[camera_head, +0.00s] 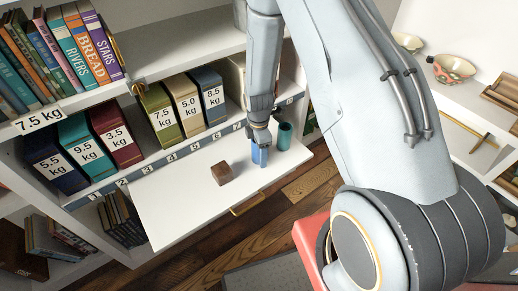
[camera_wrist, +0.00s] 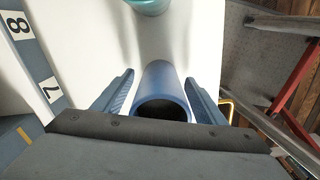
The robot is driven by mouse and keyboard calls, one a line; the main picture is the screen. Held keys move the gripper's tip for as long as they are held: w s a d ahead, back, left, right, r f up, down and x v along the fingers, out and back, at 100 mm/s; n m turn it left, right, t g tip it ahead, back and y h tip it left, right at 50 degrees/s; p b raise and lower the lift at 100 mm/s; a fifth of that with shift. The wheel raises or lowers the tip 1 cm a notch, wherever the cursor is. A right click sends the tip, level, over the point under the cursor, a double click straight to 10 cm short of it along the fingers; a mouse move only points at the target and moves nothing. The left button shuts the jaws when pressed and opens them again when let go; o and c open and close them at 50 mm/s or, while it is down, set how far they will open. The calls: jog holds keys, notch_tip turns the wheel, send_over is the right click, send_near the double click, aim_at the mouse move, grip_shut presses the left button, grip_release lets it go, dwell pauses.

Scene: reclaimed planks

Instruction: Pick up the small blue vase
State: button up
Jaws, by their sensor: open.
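The small blue vase (camera_wrist: 163,80) is on the white pull-out board, seen from above with its dark round opening toward me. In the wrist view my gripper (camera_wrist: 160,92) is open, with one blue finger on each side of the vase and a visible gap to each. In the head view my gripper (camera_head: 259,146) points down over the board, and the vase there (camera_head: 260,156) is partly hidden by the fingers.
A teal cup (camera_head: 285,136) stands close to the right of the vase; it also shows in the wrist view (camera_wrist: 150,6). A brown block (camera_head: 222,173) sits to the left on the board (camera_head: 175,205). Labelled boxes (camera_head: 159,113) and books (camera_head: 84,45) fill the shelves behind.

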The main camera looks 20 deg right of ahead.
jog(key=c, duration=1.2)
jog(key=shift+r, duration=0.15)
